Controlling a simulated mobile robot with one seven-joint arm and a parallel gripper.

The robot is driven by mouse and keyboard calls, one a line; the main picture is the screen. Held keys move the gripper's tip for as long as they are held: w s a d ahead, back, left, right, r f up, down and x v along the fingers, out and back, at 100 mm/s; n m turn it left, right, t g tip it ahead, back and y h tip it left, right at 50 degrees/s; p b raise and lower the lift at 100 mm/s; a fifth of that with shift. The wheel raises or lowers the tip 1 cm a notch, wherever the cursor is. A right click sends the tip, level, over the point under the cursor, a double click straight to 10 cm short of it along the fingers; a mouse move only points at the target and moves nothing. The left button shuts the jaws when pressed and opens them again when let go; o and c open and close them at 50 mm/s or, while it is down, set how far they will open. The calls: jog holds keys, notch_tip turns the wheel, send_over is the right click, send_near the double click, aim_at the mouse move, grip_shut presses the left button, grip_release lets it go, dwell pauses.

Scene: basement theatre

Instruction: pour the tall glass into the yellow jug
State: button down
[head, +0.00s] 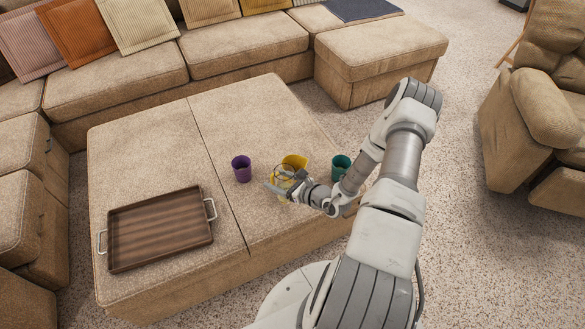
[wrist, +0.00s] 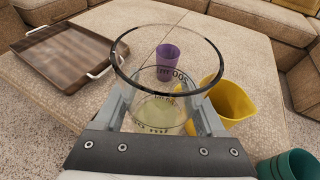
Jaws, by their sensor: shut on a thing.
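The tall glass (wrist: 160,118) is clear, with a dark rim and dark printed marks, and looks upright in the wrist view. A pale liquid shows low inside it. My gripper (head: 283,188) is shut on the glass; in the wrist view its fingers (wrist: 163,118) sit on either side of it. The yellow jug (wrist: 232,102) stands on the ottoman just beyond and to the right of the glass. In the head view the jug (head: 294,161) is partly hidden behind the glass and gripper. I cannot tell what is in the jug.
A purple cup (head: 241,168) stands left of the jug and a teal cup (head: 341,166) right of it. A wooden tray (head: 206,238) with metal handles lies on the ottoman (head: 150,150) at left. The ottoman's far part is clear. A sofa stands behind.

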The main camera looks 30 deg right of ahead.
jog(key=a+r+n+g+y, duration=0.1)
jog(key=a+r+n+y, duration=0.1)
jog(key=r, duration=0.8)
jog(key=a+r+n+g+y, duration=0.2)
jog(key=a+r, duration=0.2)
jog(key=r, duration=0.5)
jog(key=a+r+n+g+y, duration=0.1)
jog(key=a+r+n, duration=0.1)
jog(key=r, duration=0.8)
jog(key=shift+s+a+r+g+y, duration=0.3)
jog(key=shift+a+g+y, duration=0.1)
jog(key=shift+a, duration=0.3)
